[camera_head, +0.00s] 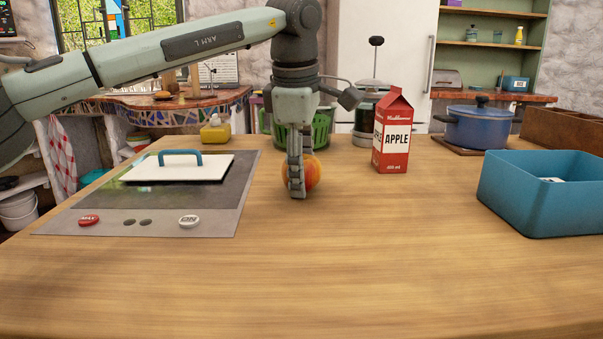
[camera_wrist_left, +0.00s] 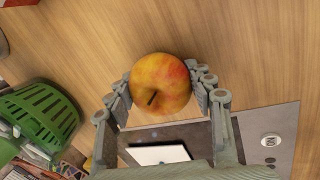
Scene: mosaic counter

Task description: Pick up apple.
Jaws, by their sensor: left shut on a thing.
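The apple (camera_head: 313,174) is yellow and red and stands on the wooden counter, right of the cooktop. In the left wrist view the apple (camera_wrist_left: 160,84) shows whole, with its dark stem toward the camera. My left gripper (camera_head: 297,180) reaches down from above and is shut on the apple. In the left wrist view its fingers (camera_wrist_left: 162,92) press on both sides of the fruit. I cannot tell whether the apple touches the counter. My right gripper is not in view.
A red apple juice carton (camera_head: 392,135) stands right of the apple. A blue bin (camera_head: 545,205) and a blue pot (camera_head: 478,127) are farther right. The cooktop (camera_head: 210,205) is at the left. A green basket (camera_head: 322,128) stands behind. The front counter is clear.

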